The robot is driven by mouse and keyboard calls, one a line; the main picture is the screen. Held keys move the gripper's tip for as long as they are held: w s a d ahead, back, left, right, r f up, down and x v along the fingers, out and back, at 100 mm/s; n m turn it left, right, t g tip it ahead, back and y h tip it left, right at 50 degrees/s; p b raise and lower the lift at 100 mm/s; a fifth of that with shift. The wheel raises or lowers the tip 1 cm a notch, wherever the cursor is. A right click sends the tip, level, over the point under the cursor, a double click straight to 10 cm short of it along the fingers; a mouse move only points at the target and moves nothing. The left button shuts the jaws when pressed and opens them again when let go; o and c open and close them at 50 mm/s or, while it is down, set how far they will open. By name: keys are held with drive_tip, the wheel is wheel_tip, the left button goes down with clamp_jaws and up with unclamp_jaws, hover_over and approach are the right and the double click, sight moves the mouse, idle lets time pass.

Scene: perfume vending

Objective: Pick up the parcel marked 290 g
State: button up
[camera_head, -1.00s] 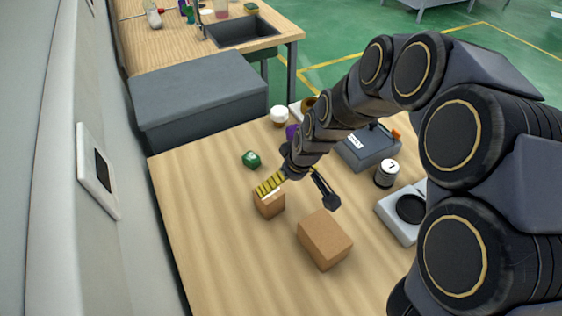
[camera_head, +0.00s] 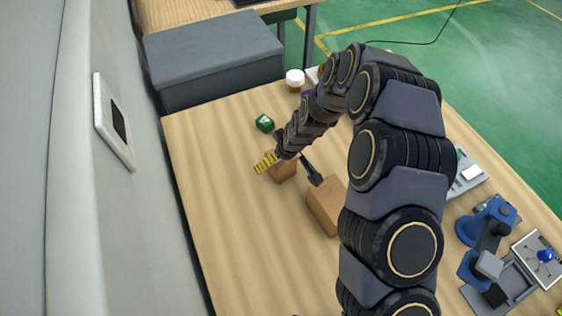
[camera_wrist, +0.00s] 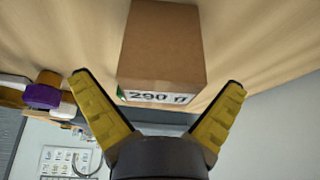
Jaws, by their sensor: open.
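The parcel marked 290 g (camera_wrist: 160,45) is a small brown box with a white label on its near end in the wrist view. In the head view the small brown box beneath my gripper (camera_head: 285,173) appears to be this parcel. It stands on the wooden table, partly hidden by the wrist. My gripper (camera_wrist: 159,79) is open, with its yellow-padded fingers on either side of the parcel's labelled end. Gaps show between the fingers and the parcel.
A larger brown box (camera_head: 327,205) stands close to the right, partly behind my arm. A green die-like block (camera_head: 264,123) and a white jar (camera_head: 295,78) lie farther back. A grey bin (camera_head: 215,65) borders the table. The table's left front is clear.

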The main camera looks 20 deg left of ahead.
drive_tip(key=shift+w+a+f, duration=0.1)
drive_tip(key=shift+f, duration=0.25)
drive_tip(key=c, duration=1.1)
drive_tip(key=shift+c, duration=0.3)
drive_tip(key=shift+r, duration=0.15)
